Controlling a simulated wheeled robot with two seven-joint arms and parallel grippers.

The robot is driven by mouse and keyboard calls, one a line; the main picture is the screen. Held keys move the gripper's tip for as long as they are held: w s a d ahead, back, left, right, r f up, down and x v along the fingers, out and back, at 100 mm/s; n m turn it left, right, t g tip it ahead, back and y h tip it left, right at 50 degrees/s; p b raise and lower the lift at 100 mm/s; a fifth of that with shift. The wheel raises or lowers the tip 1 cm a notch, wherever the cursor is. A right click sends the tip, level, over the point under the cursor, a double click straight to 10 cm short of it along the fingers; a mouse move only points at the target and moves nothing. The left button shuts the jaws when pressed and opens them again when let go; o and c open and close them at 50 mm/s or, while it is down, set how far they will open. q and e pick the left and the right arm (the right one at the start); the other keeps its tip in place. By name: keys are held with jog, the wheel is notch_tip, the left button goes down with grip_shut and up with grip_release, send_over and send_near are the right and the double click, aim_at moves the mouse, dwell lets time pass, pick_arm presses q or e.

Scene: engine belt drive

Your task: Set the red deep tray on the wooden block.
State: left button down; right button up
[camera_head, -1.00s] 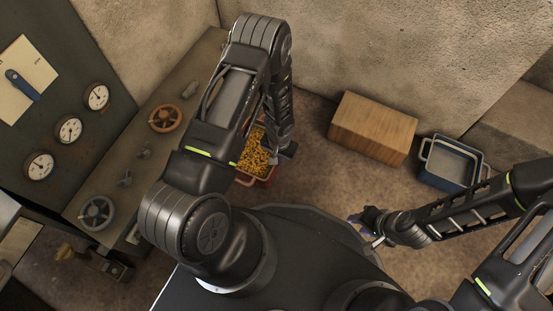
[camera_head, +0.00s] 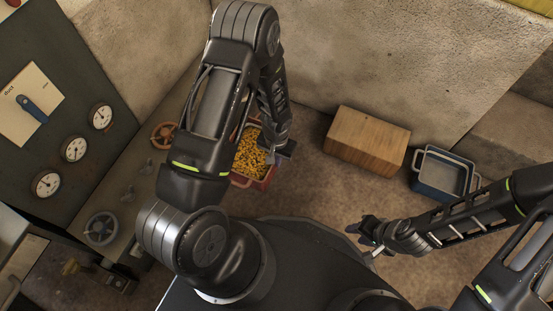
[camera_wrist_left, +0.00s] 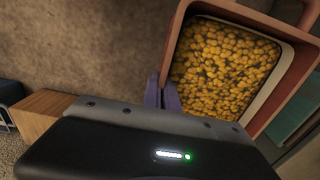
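The red deep tray (camera_head: 262,184), filled with yellow pieces, is partly hidden behind my left arm in the head view. In the left wrist view the tray (camera_wrist_left: 178,42) fills the upper right. My left gripper (camera_head: 276,157) is at the tray's right side. Its purple fingers (camera_wrist_left: 162,94) are close together at the tray's near left edge and look shut on it, though the exact contact is hard to see. The wooden block (camera_head: 367,140) stands to the right of the tray against the wall, its top bare. My right gripper (camera_head: 362,230) is low, apart from both; its opening is unclear.
Nested blue and grey trays (camera_head: 443,174) stand right of the block. A bench with handwheels (camera_head: 101,228) and a panel with gauges (camera_head: 75,149) are on the left. Open floor (camera_head: 315,180) lies between the red tray and the block.

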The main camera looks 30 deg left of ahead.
dwell(0.7)
